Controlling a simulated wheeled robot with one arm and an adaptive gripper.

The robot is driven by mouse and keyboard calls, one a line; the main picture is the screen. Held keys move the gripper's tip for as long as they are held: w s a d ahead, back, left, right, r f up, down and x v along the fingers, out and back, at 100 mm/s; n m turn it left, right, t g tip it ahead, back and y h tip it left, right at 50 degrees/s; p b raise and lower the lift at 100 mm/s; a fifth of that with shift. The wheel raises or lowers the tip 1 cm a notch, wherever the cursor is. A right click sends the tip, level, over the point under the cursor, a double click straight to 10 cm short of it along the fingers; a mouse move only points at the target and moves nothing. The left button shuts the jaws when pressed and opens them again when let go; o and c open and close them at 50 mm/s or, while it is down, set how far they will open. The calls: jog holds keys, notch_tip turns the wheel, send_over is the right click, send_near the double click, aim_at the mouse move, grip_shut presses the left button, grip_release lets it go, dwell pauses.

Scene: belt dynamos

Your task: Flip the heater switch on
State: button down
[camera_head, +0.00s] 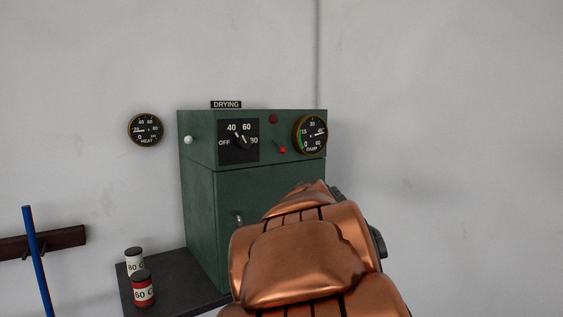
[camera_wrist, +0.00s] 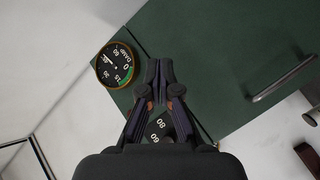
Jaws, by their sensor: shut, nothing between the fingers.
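The green drying cabinet (camera_head: 205,200) stands against the wall under a DRYING sign. On its upper panel, a small red-tipped toggle switch (camera_head: 282,149) sits between the black temperature dial (camera_head: 238,141) and the damp gauge (camera_head: 310,134). A dark red lamp (camera_head: 273,118) is above the toggle. In the wrist view, my gripper (camera_wrist: 160,68) is shut and empty in front of the green cabinet. The damp gauge (camera_wrist: 115,65) is left of the fingers, and part of the dial (camera_wrist: 161,127) shows between them. The toggle is not visible there. In the head view my copper arm hides the gripper.
A heat gauge (camera_head: 145,128) hangs on the wall to the left. A white jar (camera_head: 134,258) and a red jar (camera_head: 143,290) stand on a dark shelf (camera_head: 195,289). The cabinet door handle (camera_wrist: 285,79) sticks out. A blue pole (camera_head: 39,265) leans at far left.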

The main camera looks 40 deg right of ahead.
jog(key=w+d+r+n+t+y+b, duration=0.1)
jog(key=w+d+r+n+t, duration=0.2)
jog(key=r+n, duration=0.35)
jog(key=w+d+r+n+t+b, duration=0.1)
jog(key=w+d+r+n+t, duration=0.1)
jog(key=r+n+t, duration=0.4)
jog(key=n+y+b, duration=0.3)
jog(key=n+y, duration=1.1)
send_near(278, 146)
jog(key=s+a+f, duration=0.2)
jog(key=a+f, duration=0.2)
jog(key=shift+s+a+g, duration=0.3)
jog(key=shift+s+g, duration=0.05)
jog(key=shift+g, duration=0.05)
jog(key=shift+f, duration=0.1)
jog(key=p+x, duration=0.2)
jog(key=x, duration=0.8)
jog(key=shift+s+d+r+p, duration=0.25)
jog(key=shift+d+r+p, duration=0.3)
jog(key=shift+d, duration=0.25)
jog(key=shift+s+d+r+p, duration=0.25)
jog(key=shift+d+r+p, duration=0.15)
jog(key=shift+d+r, duration=0.35)
